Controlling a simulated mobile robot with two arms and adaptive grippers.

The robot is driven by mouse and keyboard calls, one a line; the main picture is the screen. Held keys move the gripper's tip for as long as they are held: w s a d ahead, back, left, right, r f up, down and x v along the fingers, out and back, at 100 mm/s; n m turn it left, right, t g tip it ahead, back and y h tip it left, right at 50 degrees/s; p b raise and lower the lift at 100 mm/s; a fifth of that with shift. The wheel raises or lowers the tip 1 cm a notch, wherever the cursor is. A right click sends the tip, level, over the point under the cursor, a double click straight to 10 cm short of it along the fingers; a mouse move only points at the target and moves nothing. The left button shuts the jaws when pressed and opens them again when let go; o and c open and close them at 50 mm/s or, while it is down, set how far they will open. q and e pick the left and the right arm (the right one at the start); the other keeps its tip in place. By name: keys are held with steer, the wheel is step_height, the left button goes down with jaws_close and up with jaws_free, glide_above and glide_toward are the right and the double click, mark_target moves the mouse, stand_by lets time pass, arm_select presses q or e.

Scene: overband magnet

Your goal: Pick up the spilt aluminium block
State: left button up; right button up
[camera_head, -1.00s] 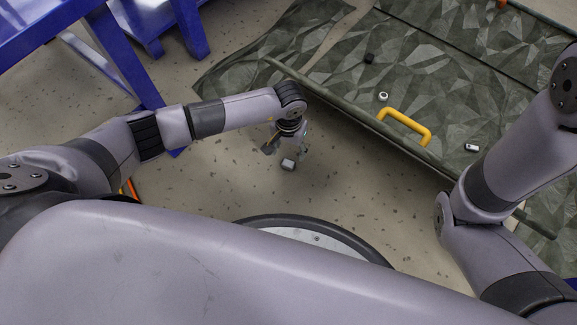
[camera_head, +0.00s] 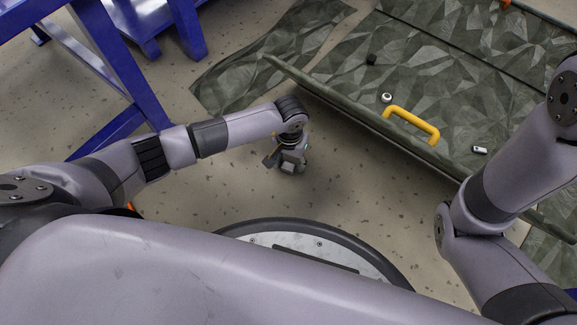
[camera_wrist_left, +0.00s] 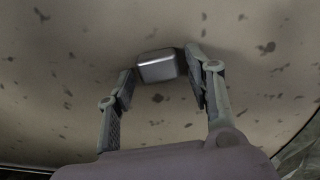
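The aluminium block (camera_wrist_left: 157,67) is a small silvery cuboid on the speckled floor. In the left wrist view it sits between the tips of my left gripper (camera_wrist_left: 158,63). The fingers are spread, with the block close to both tips; a narrow gap seems to show at the left finger. In the head view my left gripper (camera_head: 288,162) points down at the floor, and its fingers largely cover the block. My right arm comes in at the right edge, but its gripper is not in view.
A dark green faceted mat or panel (camera_head: 340,75) with a raised edge and a yellow handle (camera_head: 411,124) lies beyond the gripper. A dark cube (camera_head: 371,59), a pale ring-like nut (camera_head: 386,98) and a small silvery piece (camera_head: 479,150) rest on it. Blue steel framework (camera_head: 110,60) stands at the upper left.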

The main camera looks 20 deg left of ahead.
arm_select(q)
steer(key=c, duration=0.6)
steer(key=shift+c, duration=0.2)
